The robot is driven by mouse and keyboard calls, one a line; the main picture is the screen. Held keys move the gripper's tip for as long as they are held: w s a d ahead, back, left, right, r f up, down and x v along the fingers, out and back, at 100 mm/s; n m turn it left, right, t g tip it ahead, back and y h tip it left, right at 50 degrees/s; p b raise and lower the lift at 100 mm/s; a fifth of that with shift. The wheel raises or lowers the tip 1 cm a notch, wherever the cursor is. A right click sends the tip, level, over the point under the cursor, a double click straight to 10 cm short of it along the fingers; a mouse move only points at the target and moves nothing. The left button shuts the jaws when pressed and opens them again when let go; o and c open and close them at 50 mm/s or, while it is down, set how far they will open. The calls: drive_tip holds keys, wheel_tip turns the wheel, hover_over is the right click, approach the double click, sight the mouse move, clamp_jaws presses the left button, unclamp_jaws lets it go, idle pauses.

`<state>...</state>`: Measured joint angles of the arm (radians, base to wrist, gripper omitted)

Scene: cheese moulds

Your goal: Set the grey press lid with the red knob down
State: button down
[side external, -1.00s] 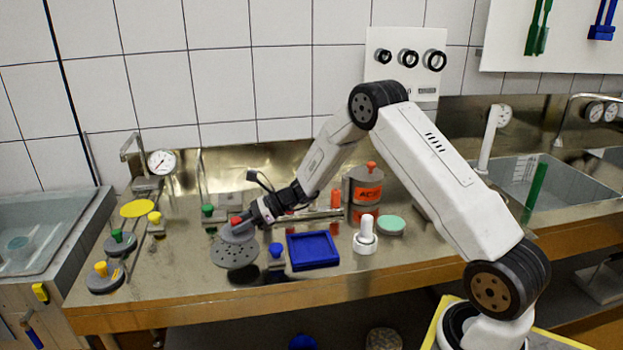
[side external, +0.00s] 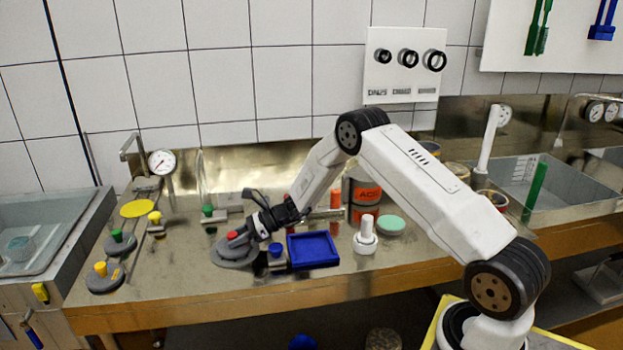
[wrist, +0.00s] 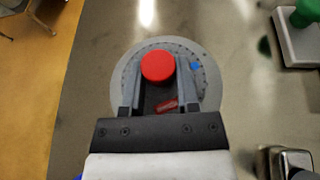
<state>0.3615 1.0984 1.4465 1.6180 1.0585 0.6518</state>
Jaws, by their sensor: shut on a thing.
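The grey press lid (side external: 228,247) is low at the front left of the steel worktop, with its red knob (side external: 233,236) upright. My gripper (side external: 246,231) is shut on the knob. In the wrist view, the red knob (wrist: 158,66) stands between the two fingers of my gripper (wrist: 159,84). My fingers hide part of the lid.
A knob-topped blue piece (side external: 276,252) and a blue square tray (side external: 313,250) are close on the right. Lids with green (side external: 117,240) and yellow (side external: 101,272) knobs lie to the left. The worktop's front edge (side external: 200,312) is near.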

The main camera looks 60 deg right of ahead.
drive_tip(key=shift+f, duration=0.3)
drive_tip(key=shift+c, duration=1.8)
unclamp_jaws()
drive_tip(key=shift+r, duration=0.2)
drive_tip(key=v, duration=1.2)
